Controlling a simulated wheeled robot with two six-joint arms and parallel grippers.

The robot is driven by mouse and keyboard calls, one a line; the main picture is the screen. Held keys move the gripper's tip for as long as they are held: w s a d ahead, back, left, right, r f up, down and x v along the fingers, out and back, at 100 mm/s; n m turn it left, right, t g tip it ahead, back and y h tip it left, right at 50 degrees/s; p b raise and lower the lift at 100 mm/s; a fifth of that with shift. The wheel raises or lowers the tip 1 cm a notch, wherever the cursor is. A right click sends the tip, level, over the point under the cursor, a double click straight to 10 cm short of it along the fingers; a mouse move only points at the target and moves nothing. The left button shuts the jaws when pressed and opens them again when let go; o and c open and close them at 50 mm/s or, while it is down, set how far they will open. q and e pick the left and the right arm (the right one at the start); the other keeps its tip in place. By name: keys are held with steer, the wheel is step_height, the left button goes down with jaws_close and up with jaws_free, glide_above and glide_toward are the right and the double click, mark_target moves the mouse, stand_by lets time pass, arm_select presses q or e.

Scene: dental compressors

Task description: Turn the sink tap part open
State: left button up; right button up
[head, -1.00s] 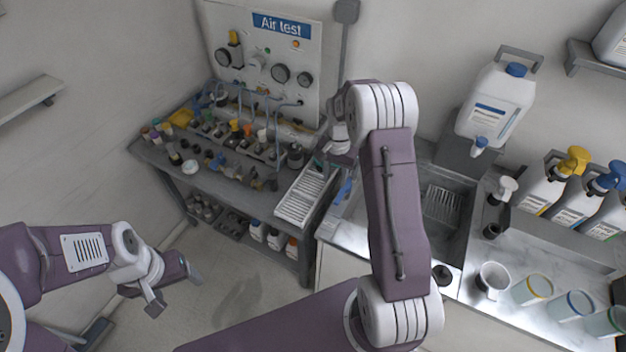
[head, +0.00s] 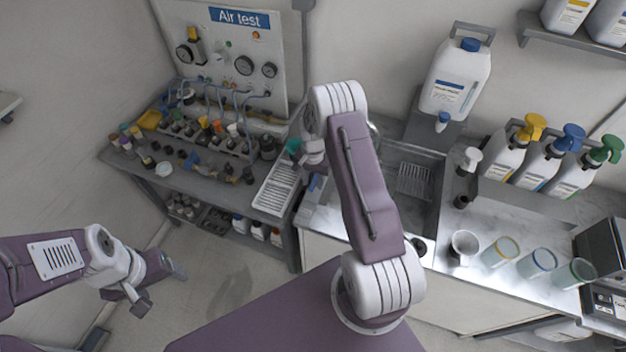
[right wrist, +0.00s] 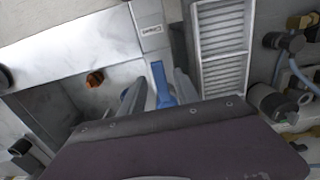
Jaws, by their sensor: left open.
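The sink (head: 426,212) is a dark grey basin in the counter, right of my right arm in the head view. A curved grey pipe, perhaps the tap (head: 374,131), shows behind that arm; its handle is hidden or too small to tell. My right gripper is largely hidden behind its own wrist in the head view. In the right wrist view its two grey fingers (right wrist: 157,94) stand apart, with a blue lever-like piece (right wrist: 160,83) showing between them; contact cannot be told. My left gripper (head: 160,288) is open and empty over the floor, far from the sink.
A white jug (head: 455,80) stands behind the sink. The floor at left is clear.

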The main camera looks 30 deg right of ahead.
steer(key=shift+a, duration=0.1)
jaws_close()
steer(key=shift+w, duration=0.1)
stand_by(1.1)
